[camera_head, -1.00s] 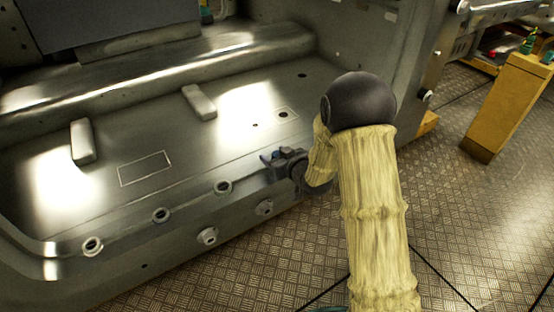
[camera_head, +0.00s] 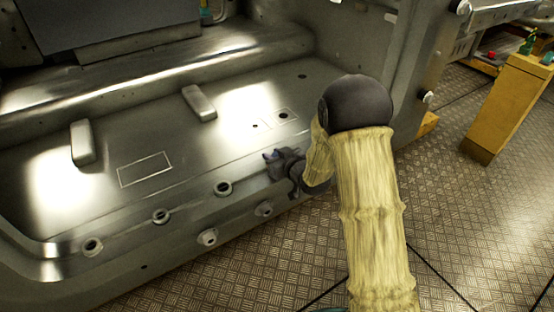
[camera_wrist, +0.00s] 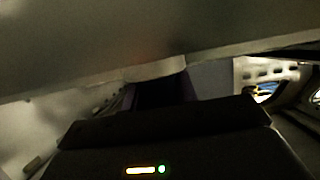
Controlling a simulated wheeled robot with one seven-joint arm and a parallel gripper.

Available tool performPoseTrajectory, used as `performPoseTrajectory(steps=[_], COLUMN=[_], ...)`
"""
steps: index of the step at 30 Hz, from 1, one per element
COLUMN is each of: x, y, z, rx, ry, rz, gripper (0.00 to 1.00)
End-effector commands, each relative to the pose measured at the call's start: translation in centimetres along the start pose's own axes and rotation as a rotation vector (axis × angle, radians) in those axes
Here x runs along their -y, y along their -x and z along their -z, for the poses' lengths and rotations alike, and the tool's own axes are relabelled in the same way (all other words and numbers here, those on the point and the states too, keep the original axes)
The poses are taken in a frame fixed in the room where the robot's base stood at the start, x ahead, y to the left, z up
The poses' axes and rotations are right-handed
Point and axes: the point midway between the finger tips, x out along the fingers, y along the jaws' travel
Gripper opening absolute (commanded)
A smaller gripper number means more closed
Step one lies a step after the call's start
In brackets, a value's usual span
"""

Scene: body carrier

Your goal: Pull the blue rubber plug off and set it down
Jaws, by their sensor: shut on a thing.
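The blue rubber plug (camera_head: 269,155) shows only as a small bluish patch at the fingertips of my gripper (camera_head: 274,159) in the head view. My gripper is shut on it, at the near ledge of the grey metal body floor (camera_head: 200,135). The fingers hide most of the plug, and I cannot tell whether it is still seated. In the wrist view my dark gripper (camera_wrist: 165,95) lies close under a grey metal surface (camera_wrist: 150,40), with the plug not clearly visible.
Several ringed holes line the ledge, one at the left (camera_head: 92,246). Two pale raised blocks, one at the left (camera_head: 82,143), and a marked rectangle (camera_head: 145,168) are on the floor panel. A yellow stand (camera_head: 508,105) is at the right.

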Motion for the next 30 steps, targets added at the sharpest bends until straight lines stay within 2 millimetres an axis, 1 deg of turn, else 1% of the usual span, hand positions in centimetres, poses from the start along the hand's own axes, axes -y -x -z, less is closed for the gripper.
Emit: performPoseTrajectory(steps=[18,30], x=[0.0,0.0], y=[0.5,0.8], z=[1.5,2.1], rx=[-0.004,-0.001], ry=[0.0,0.0], rz=[0.0,0.0], gripper=[0.0,0.0])
